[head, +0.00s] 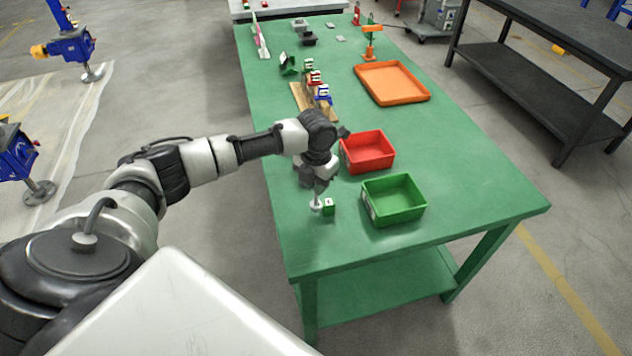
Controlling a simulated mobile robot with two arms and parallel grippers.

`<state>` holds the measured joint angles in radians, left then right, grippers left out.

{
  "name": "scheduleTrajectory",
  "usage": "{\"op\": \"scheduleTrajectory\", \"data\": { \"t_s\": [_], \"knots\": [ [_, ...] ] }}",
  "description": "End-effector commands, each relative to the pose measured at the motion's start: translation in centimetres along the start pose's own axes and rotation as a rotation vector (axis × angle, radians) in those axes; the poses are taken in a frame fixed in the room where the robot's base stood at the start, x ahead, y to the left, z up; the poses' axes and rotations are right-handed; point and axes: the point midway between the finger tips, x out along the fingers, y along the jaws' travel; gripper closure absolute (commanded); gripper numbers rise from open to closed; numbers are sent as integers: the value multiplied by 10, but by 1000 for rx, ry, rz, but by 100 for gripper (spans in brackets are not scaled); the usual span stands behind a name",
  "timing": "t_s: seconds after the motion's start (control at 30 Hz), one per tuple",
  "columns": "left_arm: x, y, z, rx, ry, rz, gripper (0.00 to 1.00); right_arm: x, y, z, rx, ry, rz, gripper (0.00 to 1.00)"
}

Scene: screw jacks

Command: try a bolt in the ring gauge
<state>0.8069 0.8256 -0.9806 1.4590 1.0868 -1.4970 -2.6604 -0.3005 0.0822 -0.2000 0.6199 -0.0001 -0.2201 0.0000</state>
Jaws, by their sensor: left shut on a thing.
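My left gripper (319,188) is low over the near left part of the green table, pointing down. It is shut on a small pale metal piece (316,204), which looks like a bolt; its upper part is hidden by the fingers. A small green block (329,207) with a white mark stands close to the right of the metal piece; I cannot tell whether they touch. An orange stand (370,42) with a flat top stands toward the far end and may be the ring gauge; no ring opening can be made out. My right gripper is out of view.
A red bin (345,157) and a green bin (368,211) stand right of the gripper. Farther back are a wooden rack (297,97) with green, red and blue blocks, and an orange tray (358,71). A dark bench (560,30) stands beyond.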

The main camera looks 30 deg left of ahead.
Motion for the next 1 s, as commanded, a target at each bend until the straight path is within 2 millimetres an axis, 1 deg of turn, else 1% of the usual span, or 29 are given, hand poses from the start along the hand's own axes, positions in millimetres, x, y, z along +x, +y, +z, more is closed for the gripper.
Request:
{"op": "scheduleTrajectory", "data": {
  "t_s": [1.0],
  "knots": [
    [32, 0, 0, 1, 0, 0, 100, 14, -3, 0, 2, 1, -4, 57]
  ]
}}
